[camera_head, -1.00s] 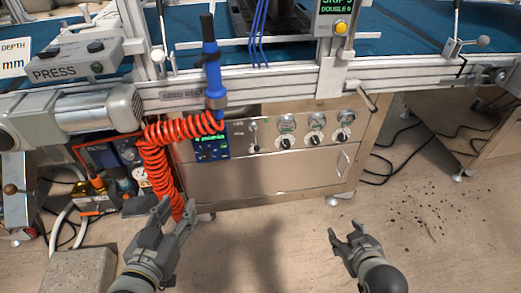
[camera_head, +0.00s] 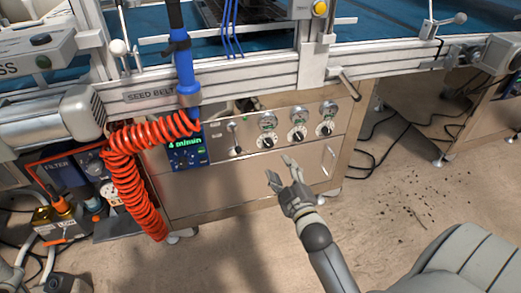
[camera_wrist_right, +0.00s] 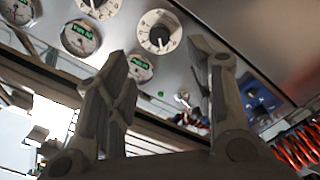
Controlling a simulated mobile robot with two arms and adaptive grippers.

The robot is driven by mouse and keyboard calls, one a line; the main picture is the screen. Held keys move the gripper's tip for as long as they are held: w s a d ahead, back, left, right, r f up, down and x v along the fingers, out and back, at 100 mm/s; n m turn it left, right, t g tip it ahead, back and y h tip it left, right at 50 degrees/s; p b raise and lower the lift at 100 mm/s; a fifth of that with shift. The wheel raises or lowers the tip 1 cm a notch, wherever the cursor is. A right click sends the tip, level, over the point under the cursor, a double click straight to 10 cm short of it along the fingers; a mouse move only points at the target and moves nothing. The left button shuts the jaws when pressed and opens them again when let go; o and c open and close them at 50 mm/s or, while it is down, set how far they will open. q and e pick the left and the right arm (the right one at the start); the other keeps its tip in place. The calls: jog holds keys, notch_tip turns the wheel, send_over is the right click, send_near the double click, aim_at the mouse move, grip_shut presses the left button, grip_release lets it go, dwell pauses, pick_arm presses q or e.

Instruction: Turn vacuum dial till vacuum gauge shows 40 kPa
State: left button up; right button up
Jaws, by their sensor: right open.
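The steel panel holds a row of three white dials with dark pointer knobs: left (camera_head: 263,141), middle (camera_head: 297,133) and right (camera_head: 325,129). A round gauge stands above each: left (camera_head: 268,121), middle (camera_head: 297,114) and right (camera_head: 328,107). Their labels and readings are too small to tell, so I cannot tell which is the vacuum pair. My right gripper (camera_head: 281,170) is open and empty, in front of the panel below the left and middle dials. In the right wrist view, a dial (camera_wrist_right: 158,32) and a gauge (camera_wrist_right: 142,68) show beyond the open fingers. My left gripper is out of view.
A coiled red hose (camera_head: 130,180) hangs left of the panel, beside a blue display unit (camera_head: 187,150). A small lever (camera_head: 236,145) stands left of the dials. A handle (camera_head: 350,85) juts out above the dials at the right. The floor before the panel is clear.

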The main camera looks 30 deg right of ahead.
aim_at(270, 145)
jog(key=b+x, duration=0.3)
jog(key=x, duration=0.6)
jog(key=shift+w, duration=0.15)
jog(key=shift+w+d, duration=0.1)
jog(key=shift+w, duration=0.35)
jog(key=c, duration=1)
jog(key=shift+c, duration=0.2)
jog(key=shift+r, duration=0.1)
